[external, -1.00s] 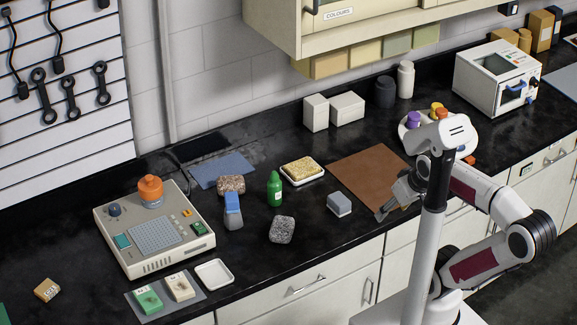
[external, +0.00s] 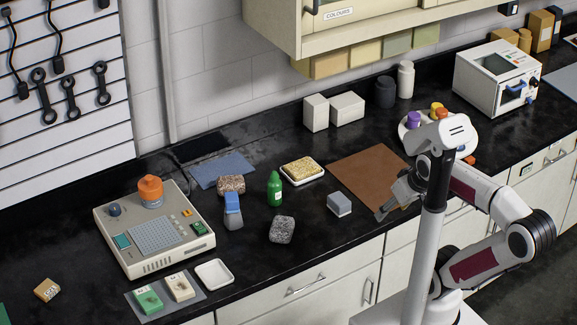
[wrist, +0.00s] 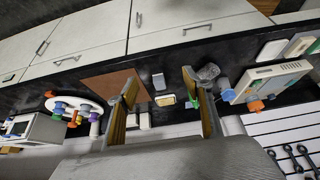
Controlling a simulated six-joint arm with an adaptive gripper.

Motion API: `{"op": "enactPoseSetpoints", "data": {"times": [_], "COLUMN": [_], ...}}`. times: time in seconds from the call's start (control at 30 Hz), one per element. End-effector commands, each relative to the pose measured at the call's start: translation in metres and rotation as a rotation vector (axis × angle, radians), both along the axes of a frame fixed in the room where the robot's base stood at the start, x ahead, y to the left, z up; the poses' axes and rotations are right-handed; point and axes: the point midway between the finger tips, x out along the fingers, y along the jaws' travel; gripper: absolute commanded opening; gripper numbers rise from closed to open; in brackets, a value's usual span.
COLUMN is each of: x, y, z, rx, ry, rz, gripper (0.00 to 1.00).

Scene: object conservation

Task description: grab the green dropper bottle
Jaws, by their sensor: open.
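The green dropper bottle (external: 275,189) stands upright on the black counter, with a pale label on its front. It is left of the yellow sponge tray and behind a speckled grey stone. My gripper (external: 390,207) is at the counter's front edge by the brown mat, well to the right of the bottle and apart from it. In the wrist view my gripper (wrist: 160,103) shows two separated fingers with nothing between them in their grasp. A small green part of the bottle (wrist: 192,103) shows there beside the right finger, which hides most of it.
Close around the bottle are the sponge in its white tray (external: 318,175), a speckled grey stone (external: 282,230), a brown stone (external: 231,185) and a blue-topped bottle (external: 233,212). A grey block (external: 339,204) stands between bottle and gripper. The brown mat (external: 365,175) is bare.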

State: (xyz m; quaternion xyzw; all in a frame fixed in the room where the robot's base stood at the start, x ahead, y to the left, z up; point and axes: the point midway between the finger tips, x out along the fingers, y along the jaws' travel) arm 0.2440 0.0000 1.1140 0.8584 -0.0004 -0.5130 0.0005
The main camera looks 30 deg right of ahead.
Motion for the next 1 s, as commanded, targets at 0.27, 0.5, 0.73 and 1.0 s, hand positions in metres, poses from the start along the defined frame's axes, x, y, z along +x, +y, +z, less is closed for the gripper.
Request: {"op": "enactPoseSetpoints", "data": {"times": [0.27, 0.5, 0.73, 1.0], "x": [0.028, 0.081, 0.134, 0.193], "y": [-0.008, -0.020, -0.027, -0.027], "z": [0.000, -0.001, -0.005, -0.016], "rx": [-0.029, -0.080, -0.121, -0.150], "ry": [-0.034, -0.105, -0.183, -0.272], "rz": [-0.004, 0.003, 0.028, 0.080], "gripper": [0.51, 0.51, 0.51, 0.51]}}
